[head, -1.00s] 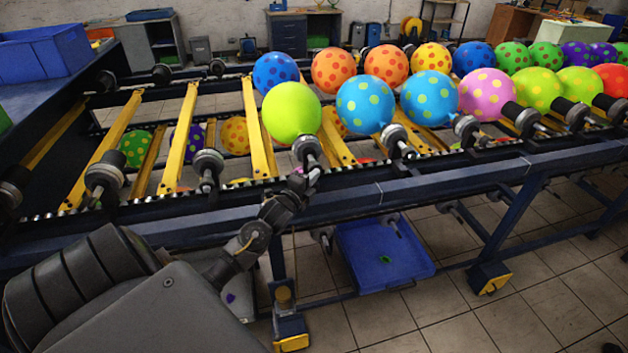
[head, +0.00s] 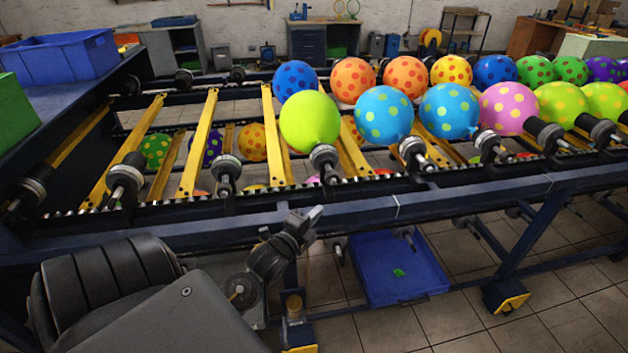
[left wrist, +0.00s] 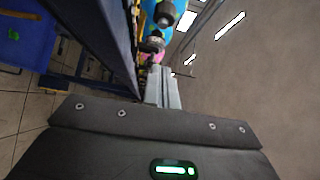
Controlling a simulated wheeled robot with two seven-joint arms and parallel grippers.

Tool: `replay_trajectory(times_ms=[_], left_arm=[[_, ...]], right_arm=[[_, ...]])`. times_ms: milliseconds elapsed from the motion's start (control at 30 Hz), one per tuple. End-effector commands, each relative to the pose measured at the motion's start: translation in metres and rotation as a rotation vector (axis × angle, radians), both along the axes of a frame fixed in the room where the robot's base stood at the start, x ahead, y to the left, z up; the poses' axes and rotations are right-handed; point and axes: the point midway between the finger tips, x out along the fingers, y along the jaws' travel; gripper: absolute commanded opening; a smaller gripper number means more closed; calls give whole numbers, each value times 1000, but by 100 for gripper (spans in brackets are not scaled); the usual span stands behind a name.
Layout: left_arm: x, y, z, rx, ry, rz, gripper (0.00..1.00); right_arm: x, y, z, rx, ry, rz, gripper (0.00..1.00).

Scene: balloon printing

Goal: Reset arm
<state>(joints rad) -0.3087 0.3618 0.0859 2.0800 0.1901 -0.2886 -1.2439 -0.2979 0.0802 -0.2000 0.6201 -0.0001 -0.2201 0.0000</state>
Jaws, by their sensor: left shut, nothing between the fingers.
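My left gripper (head: 305,219) is in front of the conveyor's near rail in the head view, below the plain yellow-green balloon (head: 309,122). Its fingers are shut with nothing between them, and it is apart from the balloon. In the left wrist view the closed fingers (left wrist: 163,88) point up the picture beside the dark blue rail. The yellow-green balloon sits on a black holder (head: 325,158) on the conveyor. My right gripper is not in view.
The conveyor rail (head: 400,208) runs across just behind my left gripper. Several dotted balloons stand to the right on holders. A blue tray (head: 425,280) lies low beneath. A blue bin (head: 60,58) and a green box (head: 15,115) are at left. Tiled floor is open at lower right.

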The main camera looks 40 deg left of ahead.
Motion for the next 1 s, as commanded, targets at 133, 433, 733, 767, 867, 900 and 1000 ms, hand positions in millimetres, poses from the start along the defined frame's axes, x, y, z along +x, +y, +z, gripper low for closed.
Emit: replay_trajectory(times_ms=[133, 433, 733, 767, 867, 900, 1000], left_arm=[[-6, -1, 0, 0, 0, 1, 0], [-6, 0, 0, 0, 1, 1, 0], [-6, 0, 0, -12, -1, 1, 0], [-6, 0, 0, -27, -4, 1, 0], [-5, -1, -2, -144, -21, -2, 0], [-5, 3, -21, -220, 0, 9, 0], [-8, 11, -89, -406, 98, 50, 0]], right_arm=[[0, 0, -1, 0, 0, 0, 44], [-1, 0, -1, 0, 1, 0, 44], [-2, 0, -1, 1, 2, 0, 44], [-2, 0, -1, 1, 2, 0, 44], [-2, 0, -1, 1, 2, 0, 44], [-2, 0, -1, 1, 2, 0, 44], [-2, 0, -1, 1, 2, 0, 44]])
